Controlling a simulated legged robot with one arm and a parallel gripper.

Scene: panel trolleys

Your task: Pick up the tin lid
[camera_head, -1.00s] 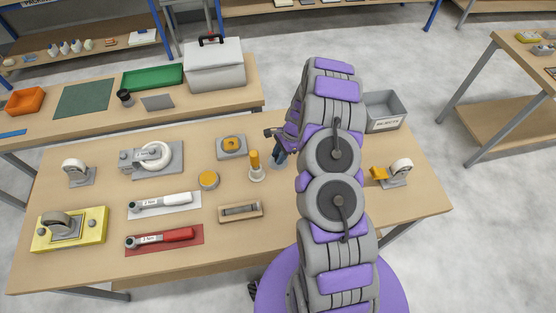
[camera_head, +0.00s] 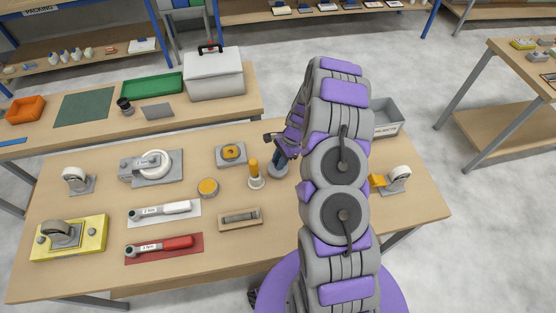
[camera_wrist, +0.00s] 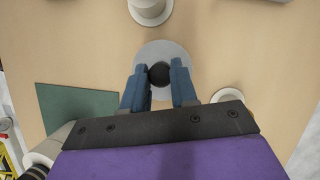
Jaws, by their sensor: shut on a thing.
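The tin lid is a round grey disc with a dark round knob (camera_wrist: 159,75); its rim (camera_wrist: 160,48) shows in the wrist view. My gripper (camera_wrist: 160,82) has a blue finger on each side of the knob and is shut on it. In the head view, my gripper (camera_head: 279,159) points down at the lid (camera_head: 277,172), right of the yellow-topped post. The fingers and arm hide part of the lid there. I cannot tell whether the lid rests on the tabletop or hangs just above it.
The yellow-topped post (camera_head: 254,172) stands close left of my gripper. A wooden block with a grey bar (camera_head: 240,218) lies in front. A grey rejects bin (camera_head: 387,117) stands behind right, and a caster (camera_head: 397,178) sits right. Bare wood (camera_head: 100,155) shows at the back left.

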